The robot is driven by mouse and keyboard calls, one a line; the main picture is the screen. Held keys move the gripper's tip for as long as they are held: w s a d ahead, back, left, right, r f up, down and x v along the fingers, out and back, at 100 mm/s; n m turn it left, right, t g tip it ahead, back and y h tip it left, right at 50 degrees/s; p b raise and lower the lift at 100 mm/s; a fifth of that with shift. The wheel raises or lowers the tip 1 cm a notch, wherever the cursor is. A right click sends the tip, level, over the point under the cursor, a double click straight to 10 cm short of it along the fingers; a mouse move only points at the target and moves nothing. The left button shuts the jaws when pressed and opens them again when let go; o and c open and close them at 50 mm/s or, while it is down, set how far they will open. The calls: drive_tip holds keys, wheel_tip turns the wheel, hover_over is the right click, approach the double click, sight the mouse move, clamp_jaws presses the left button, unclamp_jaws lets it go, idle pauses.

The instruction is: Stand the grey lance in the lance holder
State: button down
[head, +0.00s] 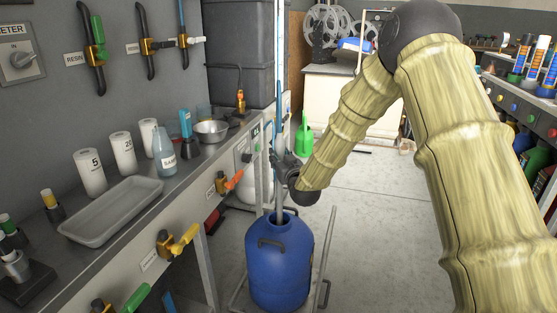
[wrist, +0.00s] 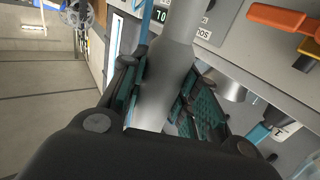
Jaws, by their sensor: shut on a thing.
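My gripper (head: 281,160) is shut on the grey lance, which stands roughly upright between the fingers. In the wrist view the lance (wrist: 180,45) is a smooth grey tube, wider in the middle, with my gripper's dark, teal-padded fingers (wrist: 165,100) on both sides. In the head view its lower part (head: 279,203) shows below my gripper, over or in the open mouth of a blue drum (head: 279,262). I cannot tell how deep its tip is. A light blue hose (head: 278,75) runs upward above my gripper. I cannot clearly pick out the lance holder.
A grey bench (head: 187,190) on the left carries a shallow tray (head: 110,209), white numbered containers and a metal bowl (head: 211,131). Coloured valves (head: 180,243) jut from its front. A green watering can (head: 304,138) stands behind. Open floor (head: 375,220) lies right of the drum.

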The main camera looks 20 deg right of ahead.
wheel_tip(320, 180, up, 26)
drive_tip(key=p, duration=1.4)
drive_tip(key=shift+p, duration=0.4)
idle(0.7)
